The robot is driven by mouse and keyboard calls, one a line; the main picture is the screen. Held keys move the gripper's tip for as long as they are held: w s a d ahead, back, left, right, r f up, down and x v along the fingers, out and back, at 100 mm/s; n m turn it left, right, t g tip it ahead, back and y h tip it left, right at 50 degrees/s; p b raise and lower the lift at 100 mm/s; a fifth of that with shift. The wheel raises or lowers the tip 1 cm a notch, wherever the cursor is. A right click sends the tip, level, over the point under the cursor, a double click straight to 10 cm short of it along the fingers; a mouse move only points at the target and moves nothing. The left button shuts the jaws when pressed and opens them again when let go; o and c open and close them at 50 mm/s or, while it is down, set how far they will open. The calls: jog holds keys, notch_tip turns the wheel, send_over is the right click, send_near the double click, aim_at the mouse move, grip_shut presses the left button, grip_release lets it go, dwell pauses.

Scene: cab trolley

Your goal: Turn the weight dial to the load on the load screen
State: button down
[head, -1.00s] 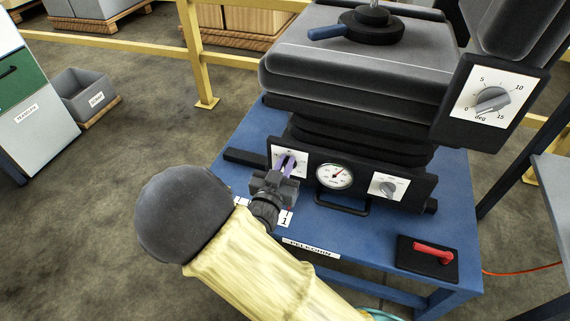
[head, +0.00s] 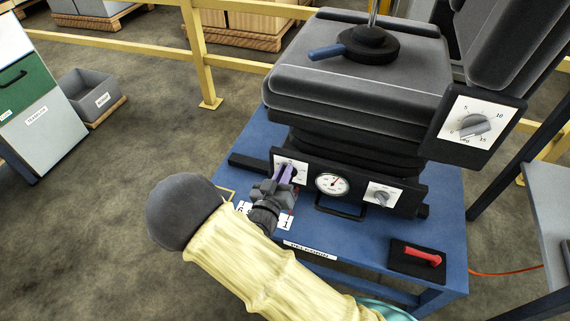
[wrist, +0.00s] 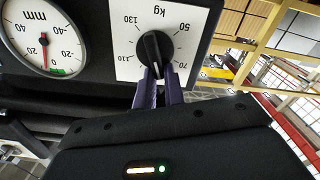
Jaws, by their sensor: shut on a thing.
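The weight dial (wrist: 153,45) is a black knob on a white plate marked kg, with 50, 70, 110 and 130 showing in the wrist view. My gripper (wrist: 158,88) is shut on the knob with its two purple fingers, which cover the bottom of the scale. A pale line on the knob points down between the fingers, toward the hidden stretch between 70 and 110. In the head view my gripper (head: 285,174) hides most of the dial's plate (head: 277,158). A white plate with black digits (head: 286,222) lies behind my wrist, partly hidden; I cannot read it whole or tell whether it is the load screen.
A round mm gauge (head: 332,184) and a smaller knob (head: 381,197) sit right of the dial on the seat base. A red handle (head: 422,257) lies on the blue trolley top (head: 450,210). A deg dial (head: 473,125) is at upper right.

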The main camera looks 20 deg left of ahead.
jog(key=n+p, duration=0.2)
jog(key=p, duration=0.1)
jog(key=shift+a+f+n, duration=0.15)
jog(key=shift+a+n, duration=0.05)
jog(key=shift+n, duration=0.1)
jog(key=shift+f, duration=0.1)
jog(key=c, duration=1.5)
grip_release()
jog(key=s+p, duration=0.1)
jog(key=s, duration=0.4)
jog(key=s+a+p, duration=0.1)
jog(key=s+p, duration=0.1)
jog(key=s, duration=0.4)
jog(key=s+p, duration=0.1)
jog(key=s, duration=0.5)
jog(key=shift+s+a, duration=0.2)
